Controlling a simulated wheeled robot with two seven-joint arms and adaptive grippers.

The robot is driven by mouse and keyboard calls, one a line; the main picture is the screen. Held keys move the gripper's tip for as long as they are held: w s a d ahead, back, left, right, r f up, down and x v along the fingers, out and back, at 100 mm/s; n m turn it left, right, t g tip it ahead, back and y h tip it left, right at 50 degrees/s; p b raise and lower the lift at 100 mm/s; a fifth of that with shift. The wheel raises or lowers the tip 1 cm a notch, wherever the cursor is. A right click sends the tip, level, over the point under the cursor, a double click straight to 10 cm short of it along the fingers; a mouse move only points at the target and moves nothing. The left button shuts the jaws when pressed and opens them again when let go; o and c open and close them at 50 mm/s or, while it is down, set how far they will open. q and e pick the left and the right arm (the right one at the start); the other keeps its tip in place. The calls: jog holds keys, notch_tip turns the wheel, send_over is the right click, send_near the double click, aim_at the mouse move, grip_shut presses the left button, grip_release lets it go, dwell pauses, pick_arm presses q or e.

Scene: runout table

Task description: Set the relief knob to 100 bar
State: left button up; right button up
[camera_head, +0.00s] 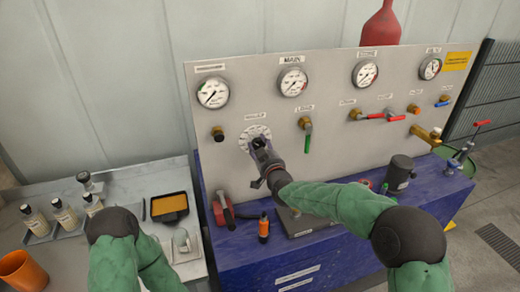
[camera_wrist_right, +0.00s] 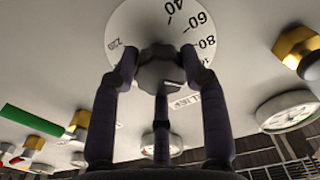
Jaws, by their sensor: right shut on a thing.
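The relief knob (camera_wrist_right: 160,75) is a grey lobed knob on a white round dial (camera_wrist_right: 125,22) with black numbers; 40, 60 and 80 can be read in the right wrist view. A partly covered number follows 80. The dial (camera_head: 249,131) also shows in the head view, below the left gauges. My right gripper (camera_head: 262,150) is at the dial, its dark fingers shut around the knob's sides. It also fills the right wrist view (camera_wrist_right: 158,78). Which number the knob points at cannot be told. My left arm shows at the lower left, its gripper out of view.
Several gauges, including the main gauge (camera_head: 293,82), line the panel (camera_head: 330,100). A green-handled valve (camera_head: 307,135) is right of the dial. Red-handled valves (camera_head: 372,116) are farther right. An orange-and-black bottle (camera_head: 263,228) and a red item (camera_head: 222,210) stand on the blue bench below.

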jog(key=shift+r, duration=0.5)
jog(key=o, duration=1.1)
jog(key=shift+a+f, duration=0.15)
jog(key=shift+f, duration=0.1)
jog(key=shift+s+d, duration=0.25)
jog(key=shift+s, duration=0.35)
jog(key=v, duration=1)
jog(key=shift+s, duration=0.35)
jog(key=shift+d, duration=0.1)
